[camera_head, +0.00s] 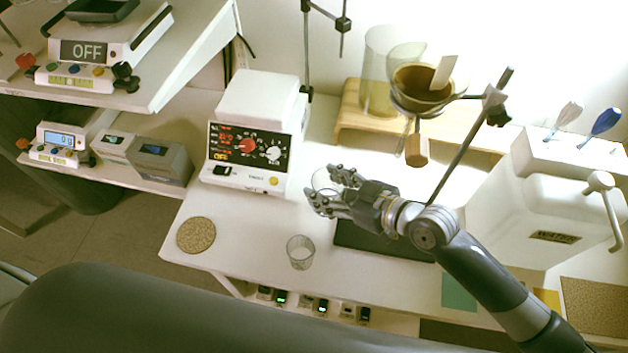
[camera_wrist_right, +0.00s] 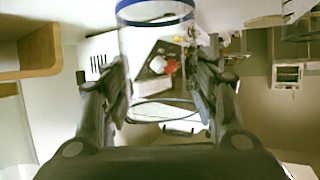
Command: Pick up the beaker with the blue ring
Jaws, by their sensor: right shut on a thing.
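The clear beaker with the blue ring (camera_wrist_right: 155,50) stands between my right gripper's fingers (camera_wrist_right: 163,95) in the right wrist view, with the blue ring around its upper end. In the head view my right gripper (camera_head: 332,193) is shut on this beaker (camera_head: 321,180), just right of the white box-shaped instrument. The fingers hide part of the beaker there. I cannot tell whether its base touches the table. A second clear beaker (camera_head: 300,252) stands upright on the white table, nearer the front edge and apart from the gripper. My left gripper is not in view.
The white instrument with dials (camera_head: 248,150) stands left of the gripper. A cork mat (camera_head: 196,235) lies at the table's left end. A wooden stand (camera_head: 350,118) with glassware, a metal rod (camera_head: 470,140) and a white water tank (camera_head: 545,215) are behind and right.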

